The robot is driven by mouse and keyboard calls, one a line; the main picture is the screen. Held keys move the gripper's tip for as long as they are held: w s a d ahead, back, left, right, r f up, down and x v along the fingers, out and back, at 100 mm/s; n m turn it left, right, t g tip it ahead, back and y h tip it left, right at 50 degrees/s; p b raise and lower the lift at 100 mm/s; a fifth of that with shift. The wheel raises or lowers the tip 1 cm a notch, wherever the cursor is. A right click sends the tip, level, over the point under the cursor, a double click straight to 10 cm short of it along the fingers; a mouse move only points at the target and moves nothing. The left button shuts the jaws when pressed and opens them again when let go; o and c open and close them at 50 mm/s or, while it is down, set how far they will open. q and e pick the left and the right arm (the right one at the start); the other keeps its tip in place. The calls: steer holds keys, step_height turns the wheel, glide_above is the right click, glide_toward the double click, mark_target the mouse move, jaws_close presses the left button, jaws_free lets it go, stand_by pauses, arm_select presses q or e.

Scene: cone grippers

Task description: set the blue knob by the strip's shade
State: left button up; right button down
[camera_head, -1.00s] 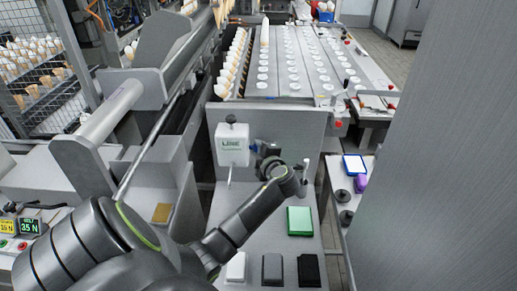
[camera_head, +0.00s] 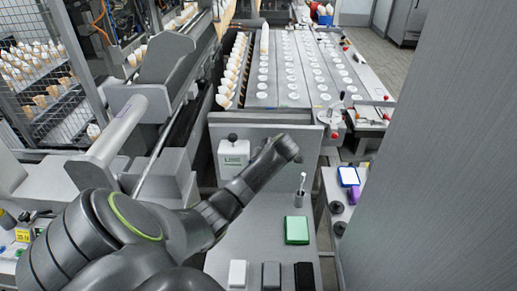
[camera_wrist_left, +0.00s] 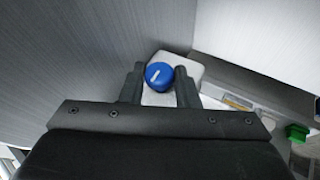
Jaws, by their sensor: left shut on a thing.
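In the left wrist view the round blue knob (camera_wrist_left: 158,75) has a white pointer line tilted toward the upper right. It sits on a pale block (camera_wrist_left: 184,65). My left gripper (camera_wrist_left: 158,86) has one finger on each side of the knob and is shut on it. I cannot make out a strip for certain; a small cup (camera_head: 299,199) holds a thin white stick. My right gripper is not in view.
On the bench stand a green box (camera_head: 297,230) and white (camera_head: 237,273), grey (camera_head: 271,275) and black (camera_head: 304,276) pads. A blue-framed tablet (camera_head: 348,176) lies on the right-hand bench. A tall grey panel (camera_head: 435,170) blocks the right side.

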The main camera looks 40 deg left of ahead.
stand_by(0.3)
arm_select(q)
steer(key=o, duration=1)
steer(key=shift+c, duration=0.2)
steer(key=b+v, duration=0.1)
steer(key=v, duration=1.1)
steer(key=shift+w+a+r, duration=0.15)
steer(key=shift+w+a, duration=0.05)
